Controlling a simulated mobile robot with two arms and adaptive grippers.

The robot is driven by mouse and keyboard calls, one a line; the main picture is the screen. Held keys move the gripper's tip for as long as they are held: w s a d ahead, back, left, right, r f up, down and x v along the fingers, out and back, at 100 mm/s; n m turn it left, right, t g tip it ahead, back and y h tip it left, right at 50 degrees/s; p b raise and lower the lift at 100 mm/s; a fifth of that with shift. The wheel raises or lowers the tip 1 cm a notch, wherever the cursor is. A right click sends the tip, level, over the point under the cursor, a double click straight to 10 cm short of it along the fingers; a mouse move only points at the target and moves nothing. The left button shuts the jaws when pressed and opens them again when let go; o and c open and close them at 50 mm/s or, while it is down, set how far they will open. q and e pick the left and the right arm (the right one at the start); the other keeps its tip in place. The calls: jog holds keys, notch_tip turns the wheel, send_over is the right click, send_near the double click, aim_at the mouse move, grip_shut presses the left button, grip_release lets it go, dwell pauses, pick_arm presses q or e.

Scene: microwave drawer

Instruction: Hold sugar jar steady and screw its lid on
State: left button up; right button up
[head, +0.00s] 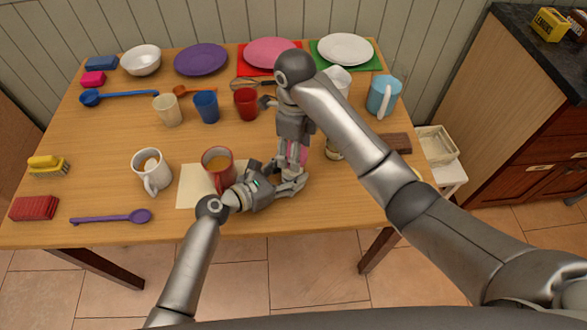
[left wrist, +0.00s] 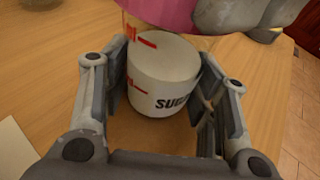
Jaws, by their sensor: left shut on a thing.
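The sugar jar (left wrist: 163,88) is clear with white contents and dark "SUGAR" lettering, partly cut off, in the left wrist view. My left gripper (left wrist: 165,100) is shut on it, one finger on each side; in the head view this gripper (head: 290,183) is low at the table's front. The pink lid (left wrist: 185,14) is over the jar's top; whether it is seated cannot be told. My right gripper (head: 292,150) points down over the jar, with pink showing between its fingers. In the left wrist view a grey finger of it is beside the lid. Its grip is unclear.
A red mug (head: 218,168) on a cream sheet (head: 192,190) is just left of my left gripper. A white mug (head: 151,170) and purple spoon (head: 115,217) lie farther left. Several cups stand behind. Plates line the back edge. My right arm covers the table's right part.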

jog(key=shift+w+d+r, duration=0.15)
jog(key=shift+w, duration=0.3)
jog(key=o, duration=0.9)
jog(key=shift+c, duration=0.2)
jog(key=shift+o, duration=0.7)
jog(key=shift+s, duration=0.1)
jog(key=n, duration=0.4)
jog(key=shift+s+n, duration=0.2)
jog(key=shift+n, duration=0.2)
jog(key=n, duration=1.8)
